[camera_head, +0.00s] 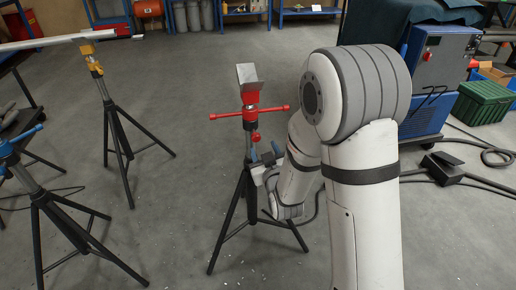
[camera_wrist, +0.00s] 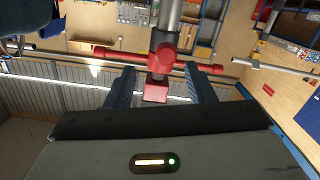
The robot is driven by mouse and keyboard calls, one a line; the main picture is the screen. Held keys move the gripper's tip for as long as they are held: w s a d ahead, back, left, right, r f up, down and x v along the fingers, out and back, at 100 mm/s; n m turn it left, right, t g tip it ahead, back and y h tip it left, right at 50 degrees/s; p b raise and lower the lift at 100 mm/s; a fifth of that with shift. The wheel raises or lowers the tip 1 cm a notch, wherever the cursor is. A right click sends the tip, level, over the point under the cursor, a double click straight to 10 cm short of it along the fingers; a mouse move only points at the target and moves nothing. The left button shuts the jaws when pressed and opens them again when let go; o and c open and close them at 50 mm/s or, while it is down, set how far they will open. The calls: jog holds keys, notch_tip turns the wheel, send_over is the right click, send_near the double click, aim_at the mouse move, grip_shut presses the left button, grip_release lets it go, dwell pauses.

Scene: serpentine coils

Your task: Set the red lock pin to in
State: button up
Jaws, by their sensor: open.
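The red lock pin (camera_head: 255,136) shows in the head view as a small round red knob just below the red head (camera_head: 250,113) of the middle tripod stand. I cannot tell how far in it sits. My gripper (camera_head: 265,157) is open and empty, just below and to the right of the knob, beside the post. In the wrist view, the two blue fingers of my gripper (camera_wrist: 162,85) stand apart. A red block (camera_wrist: 155,93) shows between them, and a rounded red part (camera_wrist: 165,55) shows above it; I cannot tell which is the pin. No contact shows.
A red crossbar (camera_head: 225,116) passes through the stand's head, with a grey V-shaped rest (camera_head: 248,76) on top. A yellow-headed stand (camera_head: 97,68) and a blue-headed stand (camera_head: 15,150) are to the left. A blue machine (camera_head: 440,75) is at right. The floor between has free room.

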aim_at(257, 140)
jog(key=shift+t, duration=0.4)
jog(key=x, duration=0.5)
jog(key=f+x, duration=0.1)
jog(key=x, duration=0.2)
jog(key=shift+s+a+b, duration=0.15)
jog(key=shift+a+b, duration=0.15)
jog(key=shift+a, duration=0.1)
jog(key=shift+c, duration=0.3)
grip_shut()
